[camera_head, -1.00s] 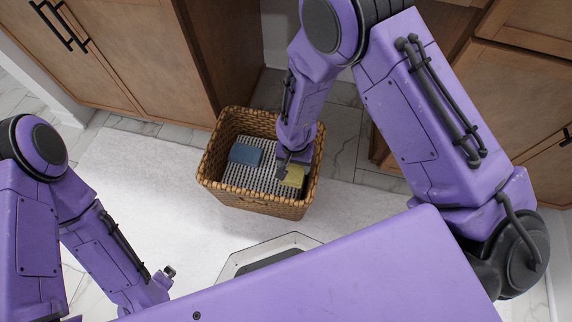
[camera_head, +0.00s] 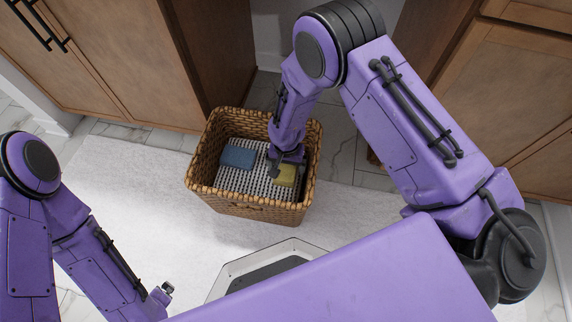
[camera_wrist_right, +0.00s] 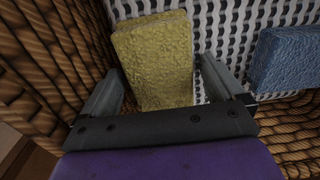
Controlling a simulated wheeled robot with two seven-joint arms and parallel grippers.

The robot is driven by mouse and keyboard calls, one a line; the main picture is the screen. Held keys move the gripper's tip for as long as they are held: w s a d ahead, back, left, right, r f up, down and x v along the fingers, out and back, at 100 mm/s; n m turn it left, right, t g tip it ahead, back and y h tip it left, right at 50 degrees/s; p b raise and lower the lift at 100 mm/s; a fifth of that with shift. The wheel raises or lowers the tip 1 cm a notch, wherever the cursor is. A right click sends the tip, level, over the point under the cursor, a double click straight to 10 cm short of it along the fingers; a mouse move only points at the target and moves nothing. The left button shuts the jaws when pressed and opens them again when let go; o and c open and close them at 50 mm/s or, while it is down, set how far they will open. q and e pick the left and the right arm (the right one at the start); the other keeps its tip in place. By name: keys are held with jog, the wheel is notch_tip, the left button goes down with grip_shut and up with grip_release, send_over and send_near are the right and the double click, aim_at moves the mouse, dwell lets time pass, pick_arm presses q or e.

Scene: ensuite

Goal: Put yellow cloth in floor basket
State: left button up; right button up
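The yellow cloth (camera_head: 286,176), a folded block, is inside the woven floor basket (camera_head: 245,207), at its right side. My right gripper (camera_head: 287,160) reaches down into the basket over the cloth. In the right wrist view my right gripper (camera_wrist_right: 165,88) has its fingers spread apart, with the yellow cloth (camera_wrist_right: 155,60) between them and a clear gap at the right finger. The cloth lies against the checked lining at the basket's bottom. My left gripper (camera_head: 165,291) is low at the left, outside the basket, small and partly hidden, so its opening is unclear.
A blue folded cloth (camera_head: 238,157) lies in the basket's left part, also in the right wrist view (camera_wrist_right: 287,60). The basket stands on a white rug (camera_head: 120,190). Wooden cabinets (camera_head: 125,60) are behind it at left and right (camera_head: 510,90). The basket walls are close around my right gripper.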

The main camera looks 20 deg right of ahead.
aim_at(286, 167)
notch_tip(286, 167, up, 12)
jog(key=p, duration=0.6)
jog(key=shift+r, duration=0.15)
